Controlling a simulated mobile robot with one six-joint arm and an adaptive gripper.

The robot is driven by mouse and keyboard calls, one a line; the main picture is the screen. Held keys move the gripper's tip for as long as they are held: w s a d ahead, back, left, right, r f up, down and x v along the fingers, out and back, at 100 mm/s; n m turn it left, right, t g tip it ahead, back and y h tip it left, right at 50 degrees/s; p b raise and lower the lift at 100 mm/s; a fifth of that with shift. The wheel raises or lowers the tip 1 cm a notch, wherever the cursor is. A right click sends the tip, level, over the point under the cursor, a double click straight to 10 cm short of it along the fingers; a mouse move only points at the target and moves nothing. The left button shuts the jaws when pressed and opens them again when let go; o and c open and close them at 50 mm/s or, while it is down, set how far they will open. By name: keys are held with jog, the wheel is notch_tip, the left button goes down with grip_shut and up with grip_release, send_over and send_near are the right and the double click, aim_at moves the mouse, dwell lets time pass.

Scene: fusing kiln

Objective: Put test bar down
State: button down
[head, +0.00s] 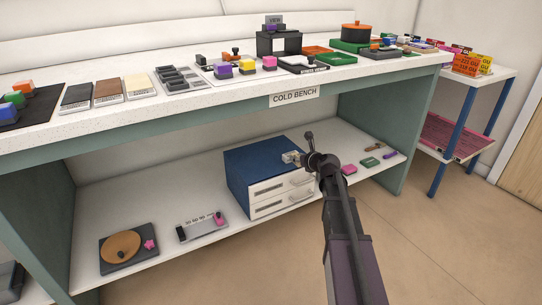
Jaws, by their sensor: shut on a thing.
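My gripper (293,157) is at the end of my dark arm, in front of the upper right part of the blue drawer cabinet under the bench. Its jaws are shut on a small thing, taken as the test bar. The thing is too small and too hidden by the jaws and wrist to make out its shape. The cold bench (215,112) has a speckled white top with a "COLD BENCH" label. A white lower shelf (180,262) runs beneath it.
The blue cabinet (262,160) with white drawers stands on the lower shelf. A round-plated device (121,246) and a grey tray (201,227) are to its left. Small pink, green and purple items lie to its right. The bench top is crowded. A blue-legged rack (482,72) stands right.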

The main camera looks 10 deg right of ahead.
jog(key=b, duration=0.1)
send_over(272, 159)
jog(key=shift+a+f, duration=0.15)
jog(key=shift+f, duration=0.5)
jog(key=shift+f+b, duration=1.8)
jog(key=shift+b, duration=0.1)
jog(key=shift+f, duration=0.15)
jog(key=shift+c, duration=1.7)
grip_release()
jog(key=shift+s, duration=0.1)
jog(key=shift+r, duration=0.25)
jog(key=p+v, duration=0.4)
jog(key=v, duration=0.8)
jog(key=shift+p, duration=0.35)
